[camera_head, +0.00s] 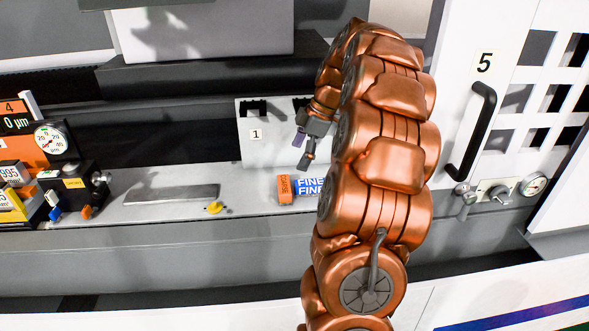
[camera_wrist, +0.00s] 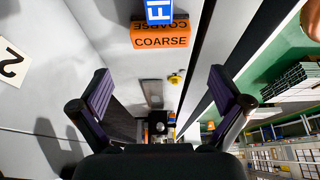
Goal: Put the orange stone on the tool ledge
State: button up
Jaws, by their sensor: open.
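The orange stone (camera_head: 285,190) is a block marked COARSE, lying on a long grey ledge (camera_head: 260,205). It also shows in the wrist view (camera_wrist: 160,41), at the top, beyond the fingertips and not between them. A blue stone (camera_head: 311,185) marked FINE lies right beside it, partly hidden by my arm in the head view. My gripper (camera_head: 305,157) hangs above the ledge, over the two stones, and holds nothing. In the wrist view its purple-padded fingers (camera_wrist: 160,75) are wide apart. I cannot tell whether this grey ledge is the tool ledge.
A flat grey bar (camera_head: 172,193) and a small yellow piece (camera_head: 214,207) lie left of the stones. Gauges and blocks with a dial (camera_head: 51,139) crowd the far left. A white panel marked 1 (camera_head: 262,150) stands behind. A door handle (camera_head: 470,132) is at right.

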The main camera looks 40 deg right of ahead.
jog(key=shift+s+d+r, duration=0.15)
jog(key=shift+d+r, duration=0.05)
jog(key=shift+r, duration=0.45)
jog(key=s+a+m+g, duration=0.1)
jog(key=s+a+m, duration=0.15)
jog(key=a, duration=0.85)
jog(key=s+a+m+g, duration=0.15)
jog(key=s+a, duration=0.25)
jog(key=a, duration=0.7)
jog(key=s+a+f+m+g+h, duration=0.1)
jog(key=s+a+f+m, duration=0.2)
jog(key=s, duration=0.6)
jog(key=s+a+f+m+g+h, duration=0.1)
jog(key=s+a+f, duration=0.4)
jog(key=s, duration=0.5)
jog(key=a+m+h, duration=0.1)
jog(key=m, duration=0.1)
jog(key=shift+s+a+f+m+h, duration=0.15)
jog(key=shift+a+f+m+h, duration=0.15)
jog(key=shift+a, duration=0.1)
